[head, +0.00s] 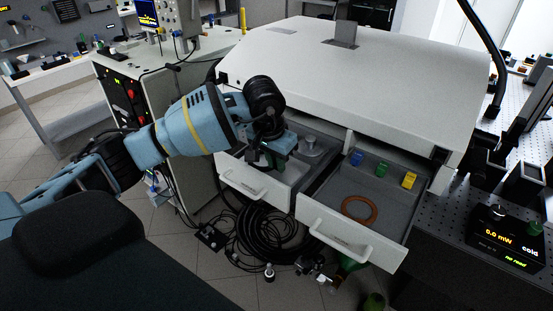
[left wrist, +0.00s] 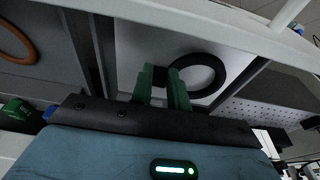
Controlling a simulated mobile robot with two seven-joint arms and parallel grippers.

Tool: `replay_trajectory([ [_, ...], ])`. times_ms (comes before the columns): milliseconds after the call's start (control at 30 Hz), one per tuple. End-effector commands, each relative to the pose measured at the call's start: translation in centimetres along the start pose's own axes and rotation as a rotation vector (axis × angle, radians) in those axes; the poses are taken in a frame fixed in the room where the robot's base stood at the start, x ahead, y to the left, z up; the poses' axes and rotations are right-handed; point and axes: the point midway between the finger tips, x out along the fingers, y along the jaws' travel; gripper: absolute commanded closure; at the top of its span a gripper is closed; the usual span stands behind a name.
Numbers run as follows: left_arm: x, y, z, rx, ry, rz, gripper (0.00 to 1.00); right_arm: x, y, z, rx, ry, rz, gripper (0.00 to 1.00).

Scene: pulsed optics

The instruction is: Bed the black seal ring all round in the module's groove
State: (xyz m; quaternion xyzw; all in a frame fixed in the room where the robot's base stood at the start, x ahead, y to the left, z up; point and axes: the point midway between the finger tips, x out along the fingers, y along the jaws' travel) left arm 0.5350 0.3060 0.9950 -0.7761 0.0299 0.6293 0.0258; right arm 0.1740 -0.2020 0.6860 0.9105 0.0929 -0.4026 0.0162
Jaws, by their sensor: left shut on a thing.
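My left gripper (head: 266,160) reaches down into the open left drawer (head: 247,187). In the left wrist view its green fingers (left wrist: 163,86) are shut on one side of the black seal ring (left wrist: 221,75). The rest of the ring sticks out to the right of the fingers, over a pale surface. I cannot tell whether the ring touches that surface. In the head view the arm and gripper hide the ring. I cannot make out the module or its groove for certain. My right gripper is in neither view.
The open right drawer (head: 335,232) holds an orange-brown ring (head: 358,222) and blue, green and yellow small blocks (head: 382,169). A grey knob-like part (head: 312,147) stands behind the gripper. The white housing (head: 350,75) overhangs both drawers. Cables (head: 265,235) lie coiled on the floor.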

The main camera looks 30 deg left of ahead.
Motion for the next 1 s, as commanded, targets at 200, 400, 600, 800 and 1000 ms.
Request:
replay_trajectory([
  [200,0.3,0.0,0.1,0.0,-0.002,0.0,0.74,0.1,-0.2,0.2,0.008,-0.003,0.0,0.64],
  [400,0.4,-0.1,0.2,-0.002,-0.004,-0.004,0.58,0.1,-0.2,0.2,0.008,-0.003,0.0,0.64],
  [600,0.5,-0.2,0.2,-0.003,-0.007,-0.005,0.58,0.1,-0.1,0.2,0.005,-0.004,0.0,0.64],
  [800,0.4,-0.3,0.2,-0.004,-0.007,-0.007,0.58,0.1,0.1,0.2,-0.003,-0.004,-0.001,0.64],
  [1000,-2.7,-0.1,0.1,0.0,0.002,-0.003,0.58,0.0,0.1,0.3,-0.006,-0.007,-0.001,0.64],
])
